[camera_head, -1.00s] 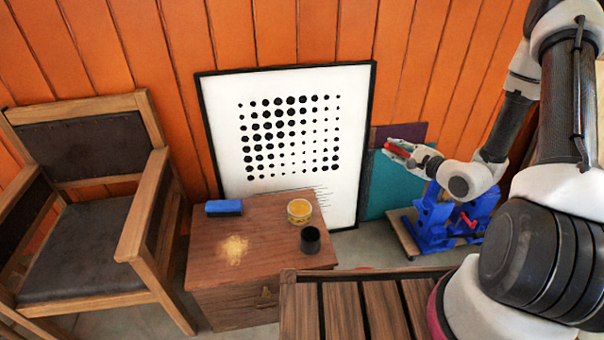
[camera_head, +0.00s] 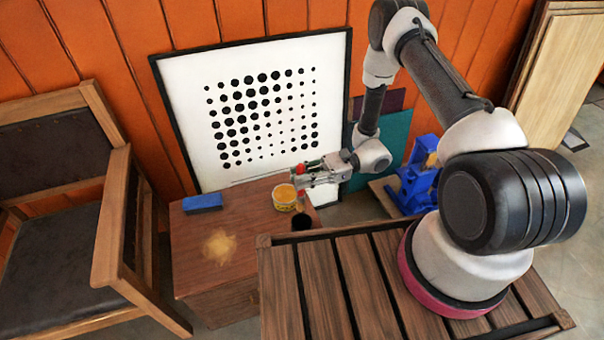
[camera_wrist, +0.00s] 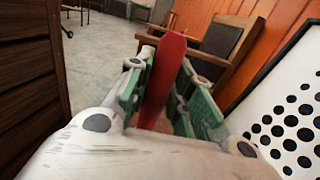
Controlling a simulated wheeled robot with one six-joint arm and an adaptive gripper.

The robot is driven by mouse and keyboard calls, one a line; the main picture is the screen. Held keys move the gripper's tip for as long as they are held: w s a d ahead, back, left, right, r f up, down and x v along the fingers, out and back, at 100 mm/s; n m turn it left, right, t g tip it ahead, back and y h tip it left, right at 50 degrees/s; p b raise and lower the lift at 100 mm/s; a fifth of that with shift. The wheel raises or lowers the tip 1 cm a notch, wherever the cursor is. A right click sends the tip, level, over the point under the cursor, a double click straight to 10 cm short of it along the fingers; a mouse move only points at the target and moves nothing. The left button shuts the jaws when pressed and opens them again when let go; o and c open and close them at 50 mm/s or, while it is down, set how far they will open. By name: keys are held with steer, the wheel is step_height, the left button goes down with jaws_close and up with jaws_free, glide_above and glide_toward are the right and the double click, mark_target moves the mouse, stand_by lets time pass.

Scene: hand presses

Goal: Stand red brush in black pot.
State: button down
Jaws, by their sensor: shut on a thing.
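My gripper (camera_head: 298,181) is shut on the red brush (camera_head: 301,168), over the back right part of the wooden cabinet top. In the wrist view the red brush (camera_wrist: 165,78) stands long and flat between the two green finger pads (camera_wrist: 163,95). In the head view only a small part of the brush shows; its lower end is hard to make out. The black pot (camera_head: 302,223) stands on the cabinet's right side, a little nearer the camera than my gripper, partly hidden by the slatted bench.
A yellow tin (camera_head: 284,199) stands just behind and left of the pot, close to my gripper. A blue block (camera_head: 203,202) and a tan heap (camera_head: 220,246) lie on the cabinet (camera_head: 186,264). A slatted bench (camera_head: 302,290) is in front; a framed dotted picture (camera_head: 190,100) leans behind.

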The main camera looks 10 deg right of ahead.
mark_target(302, 202)
steer(key=shift+f, duration=5.95)
steer(key=c, duration=1.2)
jaws_free()
steer(key=v, duration=1.2)
steer(key=shift+f, duration=0.1)
